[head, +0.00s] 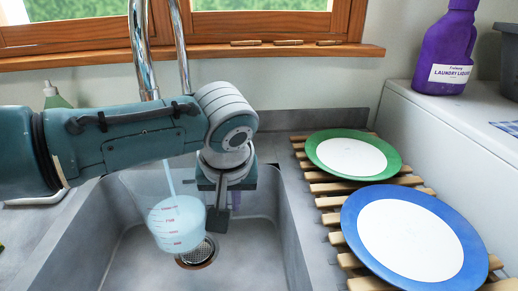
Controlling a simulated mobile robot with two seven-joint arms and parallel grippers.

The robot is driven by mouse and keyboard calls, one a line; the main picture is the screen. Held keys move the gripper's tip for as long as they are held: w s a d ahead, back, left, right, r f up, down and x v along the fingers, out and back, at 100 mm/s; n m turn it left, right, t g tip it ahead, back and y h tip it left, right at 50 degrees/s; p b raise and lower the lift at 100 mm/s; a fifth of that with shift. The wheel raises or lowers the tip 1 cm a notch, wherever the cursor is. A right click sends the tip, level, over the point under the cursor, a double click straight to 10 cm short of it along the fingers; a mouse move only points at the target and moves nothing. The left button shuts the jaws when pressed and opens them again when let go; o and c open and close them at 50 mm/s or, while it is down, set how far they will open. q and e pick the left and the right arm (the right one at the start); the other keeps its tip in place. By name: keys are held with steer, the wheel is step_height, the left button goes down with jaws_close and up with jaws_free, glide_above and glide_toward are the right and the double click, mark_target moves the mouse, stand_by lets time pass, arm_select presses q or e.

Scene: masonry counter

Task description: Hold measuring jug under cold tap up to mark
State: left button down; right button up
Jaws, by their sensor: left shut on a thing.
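The clear measuring jug (177,224) with red marks is in the sink, above the drain. My left gripper (218,208) is at the jug's right side and shut on it; the arm hides part of the grip. A thin pale-blue stream of water (170,178) falls into the jug from behind my arm. Light-blue water shows in the jug, but its exact level against the marks is too small to read. The chrome tap (144,55) stands behind; my arm hides its outlet. My right gripper is out of view.
The grey sink (122,262) has a round drain (197,254) below the jug. A slatted wooden rack (331,201) on the right holds a green-rimmed plate (352,155) and a blue-rimmed plate (411,238). A purple laundry bottle (444,50) stands at upper right.

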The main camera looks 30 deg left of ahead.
arm_select(q)
steer(key=shift+d, duration=0.1)
steer(key=shift+w+d, duration=0.15)
steer(key=shift+d, duration=0.35)
steer(key=shift+a, duration=0.2)
steer(key=shift+a+p, duration=0.45)
steer(key=shift+d, duration=0.15)
steer(key=shift+d, duration=0.5)
